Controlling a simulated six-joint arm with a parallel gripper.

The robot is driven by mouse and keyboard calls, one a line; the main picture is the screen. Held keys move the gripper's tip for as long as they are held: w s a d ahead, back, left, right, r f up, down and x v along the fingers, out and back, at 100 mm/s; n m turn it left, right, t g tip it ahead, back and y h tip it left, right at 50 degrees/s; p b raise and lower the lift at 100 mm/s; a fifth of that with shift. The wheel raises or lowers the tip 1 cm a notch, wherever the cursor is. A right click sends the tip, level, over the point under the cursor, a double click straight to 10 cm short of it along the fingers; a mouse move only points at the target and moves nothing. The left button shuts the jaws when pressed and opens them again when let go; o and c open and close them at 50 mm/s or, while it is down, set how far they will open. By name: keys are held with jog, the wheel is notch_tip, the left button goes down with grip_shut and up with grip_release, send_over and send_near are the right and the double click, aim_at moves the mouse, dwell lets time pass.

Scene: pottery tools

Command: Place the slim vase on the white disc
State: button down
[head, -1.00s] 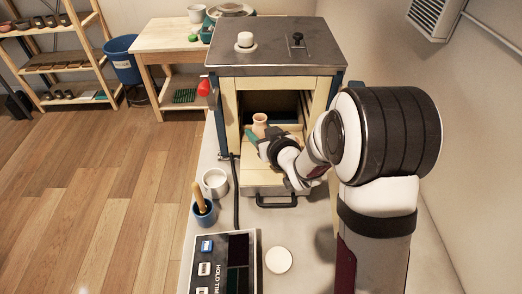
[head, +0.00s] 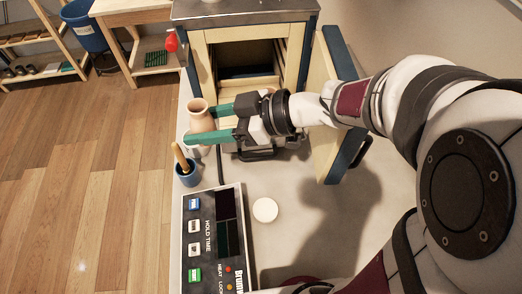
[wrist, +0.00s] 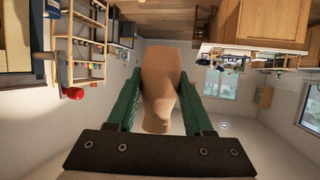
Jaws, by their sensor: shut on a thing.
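The slim vase (head: 199,118) is pinkish-tan with a flared rim and looks upright in the head view. My gripper (head: 200,123) is shut on it, with one green finger on either side. In the wrist view the vase (wrist: 157,85) fills the space between the green fingers (wrist: 158,90). I hold it outside the kiln, above the bench's left edge. The white disc (head: 265,210) lies flat and bare on the grey bench, in front and to the right of the vase.
The kiln (head: 201,55) stands open behind, its door (head: 335,105) swung out at right. A blue cup (head: 188,173) with a wooden-handled tool stands just in front of the vase. A control box (head: 212,240) lies left of the disc. Bench around the disc is clear.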

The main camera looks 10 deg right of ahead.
jog(key=s+d+n+g, duration=0.2)
jog(key=s, duration=0.3)
jog(key=s+d+f+m+t, duration=0.2)
jog(key=d+f, duration=0.5)
jog(key=d, duration=0.2)
jog(key=s+d+f+m+t, duration=0.1)
jog(key=s+d+f+t, duration=0.1)
jog(key=d+f, duration=0.7)
send_over(265, 209)
notch_tip(265, 209, down, 6)
jog(key=shift+s+d+r, duration=0.1)
jog(key=shift+d+r, duration=0.05)
jog(key=shift+r, duration=0.05)
notch_tip(265, 209, down, 4)
jog(key=shift+f, duration=0.1)
jog(key=shift+f, duration=0.1)
jog(key=shift+c, duration=1.5)
grip_release()
